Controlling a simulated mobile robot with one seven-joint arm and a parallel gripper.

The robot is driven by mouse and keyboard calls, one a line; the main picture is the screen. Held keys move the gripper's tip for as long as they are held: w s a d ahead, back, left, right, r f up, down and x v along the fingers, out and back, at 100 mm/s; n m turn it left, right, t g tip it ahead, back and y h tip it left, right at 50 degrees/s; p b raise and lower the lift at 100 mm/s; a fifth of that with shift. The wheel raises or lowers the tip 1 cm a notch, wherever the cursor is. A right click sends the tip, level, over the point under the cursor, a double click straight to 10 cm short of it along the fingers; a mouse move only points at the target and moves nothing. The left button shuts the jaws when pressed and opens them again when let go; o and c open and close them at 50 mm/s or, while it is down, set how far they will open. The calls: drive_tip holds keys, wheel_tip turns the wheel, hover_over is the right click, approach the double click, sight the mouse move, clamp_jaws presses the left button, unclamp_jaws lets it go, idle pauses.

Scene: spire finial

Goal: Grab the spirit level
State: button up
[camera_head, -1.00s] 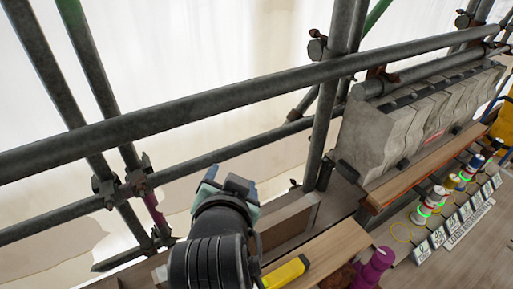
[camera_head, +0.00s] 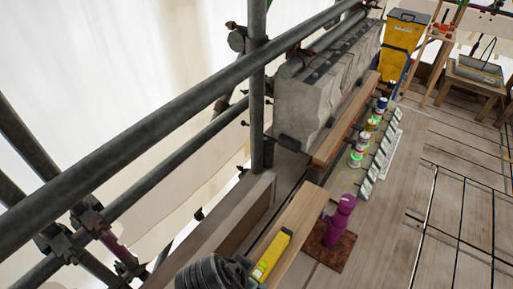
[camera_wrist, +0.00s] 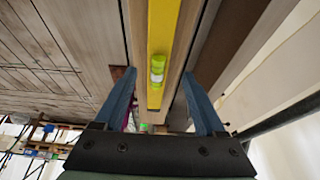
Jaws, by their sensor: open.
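The spirit level (camera_head: 271,256) is a yellow bar with a green vial, lying along a wooden plank (camera_head: 303,222) at the bottom middle of the head view. In the wrist view the spirit level (camera_wrist: 162,40) runs down the picture, its green vial near the centre. My gripper (camera_wrist: 160,100) is open, its two blue fingers on either side of the level's line of sight, with nothing between them that I can see held. In the head view only my dark wrist shows at the bottom edge, beside the level; the fingers are hidden there.
A purple object (camera_head: 340,222) stands on a brown mat (camera_head: 327,251) right of the plank. Scaffold tubes (camera_head: 258,100) cross at the left. A grey stone block (camera_head: 312,98) and a row of cans (camera_head: 361,145) lie beyond. The plank floor (camera_head: 440,190) at right is mostly clear.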

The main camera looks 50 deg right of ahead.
sight(256, 276)
drive_tip(key=x, duration=0.2)
drive_tip(key=p+x, duration=0.1)
drive_tip(key=x, duration=0.1)
drive_tip(key=shift+s+d+f+p, duration=0.1)
drive_tip(key=shift+s+d+p, duration=0.1)
drive_tip(key=shift+d+p, duration=0.1)
drive_tip(key=shift+d+f, duration=0.2)
drive_tip(key=shift+f, duration=0.35)
clamp_jaws()
drive_tip(key=shift+w, duration=0.1)
